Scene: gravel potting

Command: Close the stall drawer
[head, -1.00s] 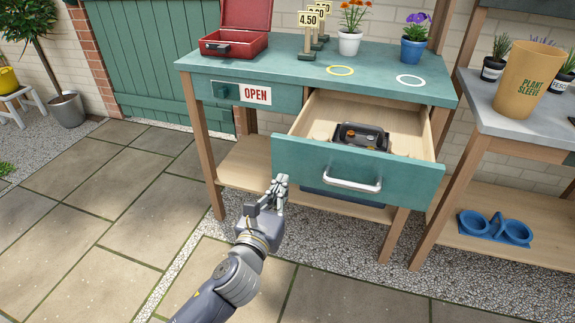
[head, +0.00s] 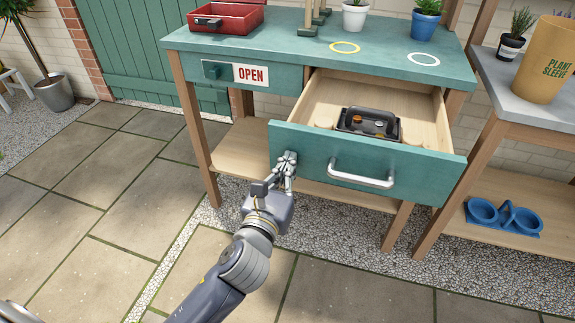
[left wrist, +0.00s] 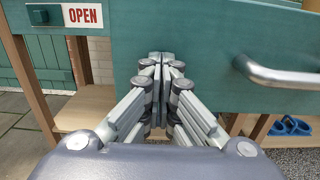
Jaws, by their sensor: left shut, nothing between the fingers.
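The stall drawer (head: 310,145) has a green front with a silver bar handle (head: 362,180) and stands pulled out from the green stall (head: 300,50). A dark tray (head: 368,124) with small items lies inside it. My left gripper (head: 287,158) is shut and empty, with its fingertips at the left part of the drawer front, left of the handle. In the left wrist view the closed fingertips (left wrist: 162,58) point at the drawer front (left wrist: 205,40), with the handle (left wrist: 280,75) to the right. I cannot tell whether they touch it. My right gripper is not in view.
A red cash box (head: 226,18), a white pot (head: 355,17) and a blue pot (head: 425,25) stand on the stall top. At right, a grey-topped table (head: 515,100) holds a plant sleeve (head: 548,60). Blue cups (head: 505,215) sit on its lower shelf. Paving lies open in front.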

